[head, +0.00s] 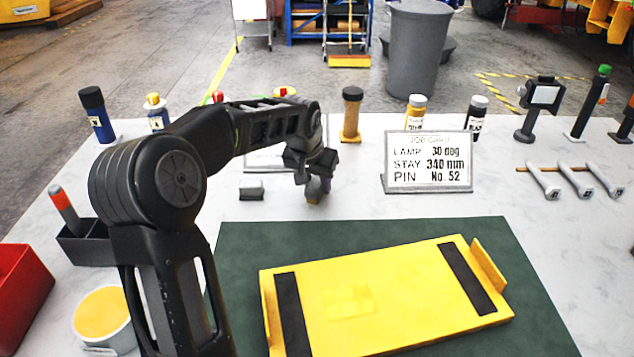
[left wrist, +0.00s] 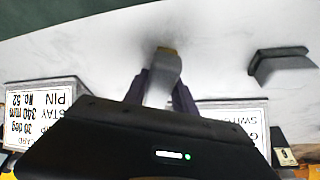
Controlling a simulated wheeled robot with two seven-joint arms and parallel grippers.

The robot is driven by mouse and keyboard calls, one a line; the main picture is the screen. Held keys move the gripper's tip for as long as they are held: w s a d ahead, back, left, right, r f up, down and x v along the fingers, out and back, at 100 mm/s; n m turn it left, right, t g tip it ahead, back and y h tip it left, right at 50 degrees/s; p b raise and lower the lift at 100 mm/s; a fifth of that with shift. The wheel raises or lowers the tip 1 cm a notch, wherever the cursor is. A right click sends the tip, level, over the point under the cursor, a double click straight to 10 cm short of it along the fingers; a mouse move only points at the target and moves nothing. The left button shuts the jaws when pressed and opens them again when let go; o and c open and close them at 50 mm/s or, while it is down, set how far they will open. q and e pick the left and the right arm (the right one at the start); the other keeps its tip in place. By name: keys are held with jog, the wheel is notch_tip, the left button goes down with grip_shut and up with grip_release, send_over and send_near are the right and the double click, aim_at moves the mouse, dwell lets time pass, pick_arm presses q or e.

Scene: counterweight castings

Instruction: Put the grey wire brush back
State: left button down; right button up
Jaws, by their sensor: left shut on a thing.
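My left gripper (head: 314,175) is shut on a grey piece with a brownish tip, which I take to be the grey wire brush (head: 315,189). It hangs tip down over the white table, just behind the green mat. In the left wrist view the brush (left wrist: 163,76) sits between the two fingers of the left gripper (left wrist: 162,92), its tan end pointing away from the palm. I cannot tell whether the tip touches the table. A small grey block (head: 251,190) stands left of the brush; it also shows in the left wrist view (left wrist: 284,63). My right gripper is not in view.
A yellow plate (head: 390,300) with black strips lies on the green mat (head: 480,228). A job card (head: 428,160) stands right of the gripper; another card (head: 262,160) is partly behind my arm. Bottles line the back. Tools rest on a rack (head: 565,170) at right.

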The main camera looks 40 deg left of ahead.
pick_arm(q)
jog(key=shift+f, duration=0.1)
jog(key=c, duration=1)
grip_release()
jog(key=v, duration=1.2)
jog(key=shift+r, duration=0.2)
